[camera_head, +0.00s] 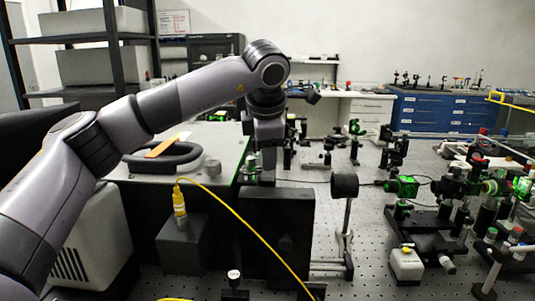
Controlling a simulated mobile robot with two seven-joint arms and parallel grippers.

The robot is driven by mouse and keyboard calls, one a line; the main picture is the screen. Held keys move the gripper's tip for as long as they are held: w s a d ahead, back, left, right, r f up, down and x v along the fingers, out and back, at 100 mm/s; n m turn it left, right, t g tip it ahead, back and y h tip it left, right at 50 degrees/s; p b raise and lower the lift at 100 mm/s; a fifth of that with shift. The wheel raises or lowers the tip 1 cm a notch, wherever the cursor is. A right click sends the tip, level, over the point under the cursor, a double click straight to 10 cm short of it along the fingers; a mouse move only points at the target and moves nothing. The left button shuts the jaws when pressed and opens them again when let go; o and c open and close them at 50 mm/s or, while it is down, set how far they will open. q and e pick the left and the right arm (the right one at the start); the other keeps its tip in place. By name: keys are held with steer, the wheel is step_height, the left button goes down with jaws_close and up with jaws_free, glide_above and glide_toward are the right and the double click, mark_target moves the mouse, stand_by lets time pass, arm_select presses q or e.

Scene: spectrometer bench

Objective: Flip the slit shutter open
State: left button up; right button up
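My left arm comes in from the left, arches over a grey-topped box (222,148) and points down at its right side. My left gripper (266,165) is at the lower end of this arm, beside the box's right edge and just above a black upright panel (276,235). Its fingertips are small and dark, so I cannot tell whether they are open or shut. I cannot make out the slit shutter clearly; it may be hidden by the arm or the panel. My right gripper is not in view.
A yellow cable (237,220) runs from a yellow connector (180,203) across the front of the panel. A post with a black cylinder (345,186) stands right of the panel. Several optics mounts crowd the perforated bench (357,272) further right.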

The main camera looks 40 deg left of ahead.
arm_select(q)
steer(key=v, duration=0.6)
steer(key=shift+r, duration=0.15)
steer(key=shift+s+d, duration=0.1)
